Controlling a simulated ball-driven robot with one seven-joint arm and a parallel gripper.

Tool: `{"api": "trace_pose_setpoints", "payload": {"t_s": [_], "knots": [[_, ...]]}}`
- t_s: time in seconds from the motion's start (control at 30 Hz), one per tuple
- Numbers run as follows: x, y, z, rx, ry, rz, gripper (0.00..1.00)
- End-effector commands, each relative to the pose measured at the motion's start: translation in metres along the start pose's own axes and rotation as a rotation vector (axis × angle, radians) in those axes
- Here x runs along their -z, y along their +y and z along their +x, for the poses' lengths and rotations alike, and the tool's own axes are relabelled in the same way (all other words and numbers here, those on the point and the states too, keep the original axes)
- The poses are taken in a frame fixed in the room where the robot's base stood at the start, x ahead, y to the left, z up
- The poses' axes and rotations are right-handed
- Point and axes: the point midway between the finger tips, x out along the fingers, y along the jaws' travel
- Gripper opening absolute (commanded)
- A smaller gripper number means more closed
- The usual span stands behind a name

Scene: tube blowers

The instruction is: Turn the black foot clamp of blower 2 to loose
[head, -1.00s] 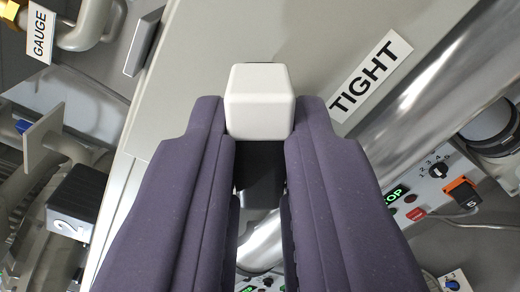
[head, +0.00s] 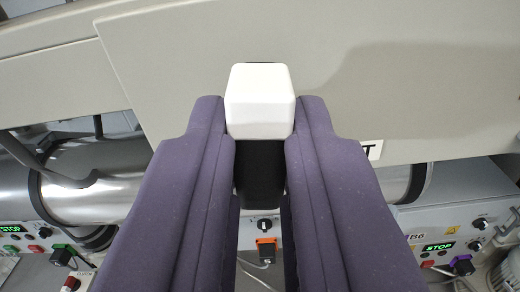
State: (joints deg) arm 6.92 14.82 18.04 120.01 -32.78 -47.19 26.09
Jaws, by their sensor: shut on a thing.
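My gripper (head: 260,118) is in the middle of the view, its two purple fingers shut on the foot clamp. The clamp shows as a black piece (head: 260,170) between the fingers, with a white block (head: 260,98) at its upper end. The clamp stands against a cream panel (head: 420,75). A white label (head: 371,150) shows only its last letter, a T, at the right finger; the rest is hidden. No blower number is readable on the clamp, and no LOOSE label shows.
A shiny metal tube (head: 100,190) runs level behind the fingers. Control boxes with green STOP displays stand at the lower left (head: 12,229) and lower right (head: 438,247). An orange plug (head: 266,248) shows between the fingers. A grey bracket (head: 55,165) is at left.

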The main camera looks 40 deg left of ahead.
Motion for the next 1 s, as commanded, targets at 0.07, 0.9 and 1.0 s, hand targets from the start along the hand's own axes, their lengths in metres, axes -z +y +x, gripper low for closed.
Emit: {"api": "trace_pose_setpoints", "payload": {"t_s": [0.07, 0.9, 1.0], "knots": [[-0.0043, -0.0001, -0.0002, 0.000, -0.005, -0.038, 0.00], [-0.0025, -0.0005, -0.0004, -0.001, -0.006, -0.145, 0.26], [-0.0020, -0.0007, -0.0003, -0.001, -0.005, -0.145, 0.43]]}}
